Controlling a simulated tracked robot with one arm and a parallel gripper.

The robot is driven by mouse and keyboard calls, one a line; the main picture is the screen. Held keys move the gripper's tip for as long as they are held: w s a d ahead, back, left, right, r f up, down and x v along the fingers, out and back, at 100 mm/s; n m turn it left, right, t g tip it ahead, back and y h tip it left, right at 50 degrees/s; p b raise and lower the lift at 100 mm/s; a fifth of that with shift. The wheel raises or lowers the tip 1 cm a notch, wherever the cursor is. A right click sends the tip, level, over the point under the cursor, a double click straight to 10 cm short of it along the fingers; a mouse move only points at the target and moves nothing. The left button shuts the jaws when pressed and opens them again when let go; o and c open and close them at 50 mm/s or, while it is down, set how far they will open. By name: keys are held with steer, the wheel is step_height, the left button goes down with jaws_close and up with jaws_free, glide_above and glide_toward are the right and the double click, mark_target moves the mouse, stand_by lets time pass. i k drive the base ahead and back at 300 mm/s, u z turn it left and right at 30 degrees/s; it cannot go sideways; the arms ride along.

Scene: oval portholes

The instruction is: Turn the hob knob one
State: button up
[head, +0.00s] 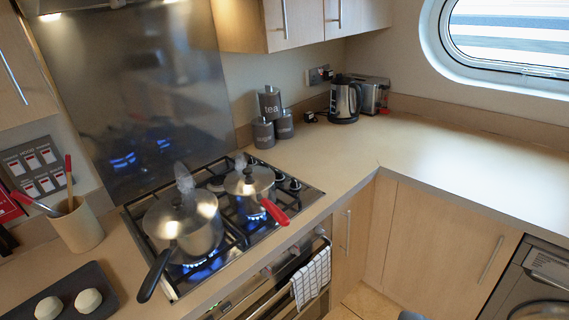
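The gas hob (313,196) is set in the counter at left centre. Small dark knobs (295,186) show at its right end, partly behind the right pan; I cannot tell which is knob one or how it is turned. A large steaming pot (184,225) with a black handle stands over a lit blue flame. A smaller steaming pan (249,183) with a red handle stands behind it to the right, also over a blue flame. My gripper is not clearly in view; a small dark grey shape at the bottom edge is too cut off to identify.
A checked towel (311,276) hangs on the oven front below the hob. A utensil pot (77,227) and a dark tray (108,287) with two pale rounds are at left. Canisters (263,133) and a kettle (345,101) stand behind. The right counter (465,165) is clear.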

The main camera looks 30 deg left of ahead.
mark_target(294, 184)
steer(key=u, duration=0.05)
steer(key=i, duration=1.85)
steer(key=z, duration=0.05)
